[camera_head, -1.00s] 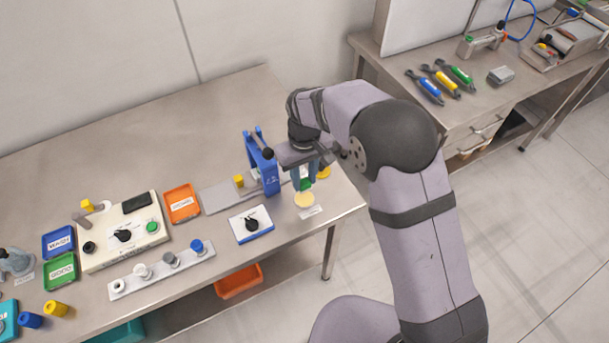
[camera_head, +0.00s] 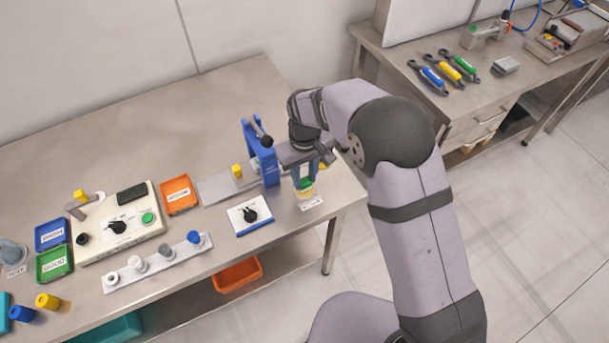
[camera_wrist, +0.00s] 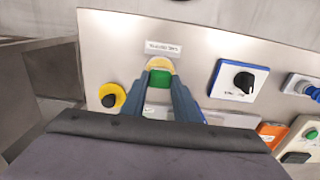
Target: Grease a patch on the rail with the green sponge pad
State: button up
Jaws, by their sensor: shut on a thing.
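The green sponge pad (camera_head: 306,184) is between the blue fingers of my gripper (camera_head: 304,180), which are shut on it. It also shows in the wrist view (camera_wrist: 158,79). The pad is at a round cream-yellow dish (camera_wrist: 160,64) with a white label (camera_wrist: 163,47) beside it. The pad covers part of the dish; I cannot tell whether it touches the surface. The grey rail (camera_head: 216,188) lies to the left, running under a blue frame (camera_head: 262,155), with a yellow block (camera_head: 237,171) on it.
A white plate with a black knob (camera_head: 249,214) lies left of the dish. A yellow ring with a black button (camera_wrist: 112,97) is close to my fingers. The blue frame stands near my gripper. An orange tray (camera_head: 179,195) and a control box (camera_head: 118,227) are further left. The back of the table is clear.

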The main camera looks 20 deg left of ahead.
aim_at(305, 180)
jog(key=shift+f, duration=0.55)
dwell(1.9)
jog(key=shift+r, duration=0.15)
jog(key=shift+r+p, duration=2.5)
jog(key=shift+r, duration=0.9)
